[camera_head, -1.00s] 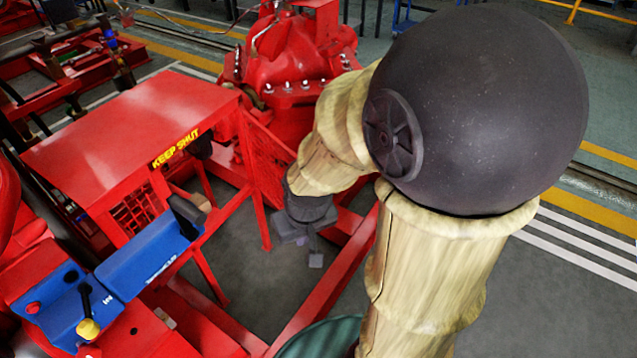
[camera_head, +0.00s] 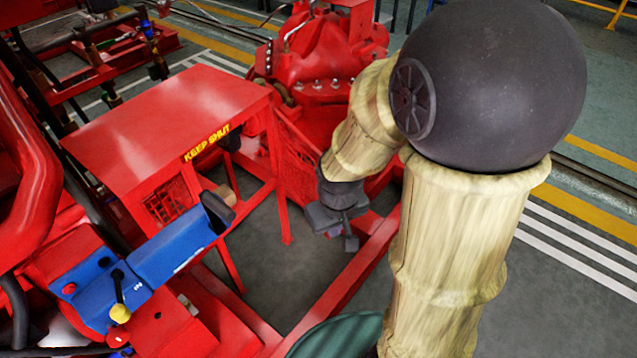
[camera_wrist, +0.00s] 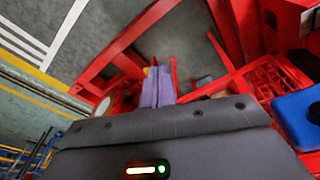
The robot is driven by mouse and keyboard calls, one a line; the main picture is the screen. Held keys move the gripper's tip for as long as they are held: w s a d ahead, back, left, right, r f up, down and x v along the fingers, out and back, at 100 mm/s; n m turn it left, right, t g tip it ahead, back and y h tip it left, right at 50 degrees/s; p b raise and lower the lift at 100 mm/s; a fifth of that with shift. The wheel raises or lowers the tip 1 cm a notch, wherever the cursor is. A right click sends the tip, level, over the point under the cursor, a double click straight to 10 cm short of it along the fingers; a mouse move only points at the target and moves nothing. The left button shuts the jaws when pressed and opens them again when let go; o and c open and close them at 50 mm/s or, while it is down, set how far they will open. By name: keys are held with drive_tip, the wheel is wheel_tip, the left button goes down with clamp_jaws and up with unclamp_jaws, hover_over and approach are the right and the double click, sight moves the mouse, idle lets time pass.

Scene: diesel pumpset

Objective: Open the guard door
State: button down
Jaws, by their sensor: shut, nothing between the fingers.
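The red guard (camera_head: 165,125) is a box-like frame with a yellow "KEEP SHUT" label (camera_head: 207,143) on its front top edge. The front below the label is an open frame, and dark parts show inside it. A red mesh panel (camera_head: 293,160), which looks like the guard door, stands out at an angle from the guard's right corner. My gripper (camera_head: 345,232) points down just right of the panel's outer edge; I cannot tell whether they touch. In the wrist view its fingers (camera_wrist: 158,88) are together with nothing between them.
A blue control box (camera_head: 175,250) with a black lever and a yellow-knobbed lever (camera_head: 120,312) stand at the front left. A red base rail (camera_head: 340,290) runs below my gripper. The red pump casing (camera_head: 320,60) is behind. Grey floor to the right is clear.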

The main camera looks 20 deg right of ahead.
drive_tip(key=w+a+r+n+h+p, duration=0.1)
drive_tip(key=w+a+n+h+p, duration=0.1)
drive_tip(key=n+p, duration=0.4)
drive_tip(key=w+a+r+n+h+p, duration=0.1)
drive_tip(key=w+a+n+h+p, duration=0.1)
drive_tip(key=w+n+p, duration=0.3)
drive_tip(key=w+a+r+n+t+h+p, duration=0.1)
drive_tip(key=w+n+h+p, duration=0.3)
drive_tip(key=n+p, duration=0.4)
drive_tip(key=shift+a+r+n, duration=0.3)
drive_tip(key=shift+a+r, duration=0.15)
drive_tip(key=shift+a, duration=0.4)
drive_tip(key=x, duration=1)
drive_tip(key=shift+d, duration=0.1)
